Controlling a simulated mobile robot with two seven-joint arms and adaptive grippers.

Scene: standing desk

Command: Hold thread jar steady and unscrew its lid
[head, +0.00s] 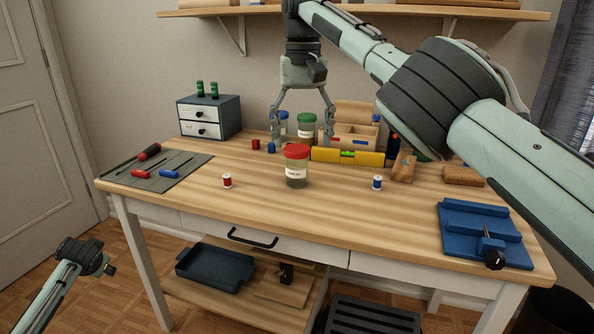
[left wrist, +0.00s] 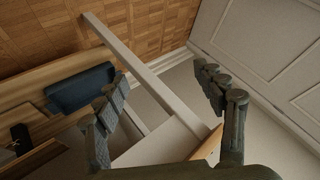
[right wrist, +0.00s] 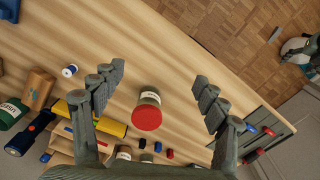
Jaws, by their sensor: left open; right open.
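The thread jar (head: 296,172) stands upright on the desk, a clear jar with a white label and a red lid (head: 296,151) on it. My right gripper (head: 303,138) is open, pointing down above and behind the jar in the head view. In the right wrist view the jar's red lid (right wrist: 147,117) lies between the spread fingers of my right gripper (right wrist: 158,88), which do not touch it. My left gripper (left wrist: 165,90) is open and empty, low beside the desk's left side. In the head view only part of the left arm shows, at lower left.
Red (head: 227,181) and blue (head: 377,183) thread spools flank the jar. A yellow level (head: 347,157), a green-lidded jar (head: 307,126) and a wooden organizer stand behind. A tool mat (head: 187,182) lies left, a blue vise (head: 480,225) right.

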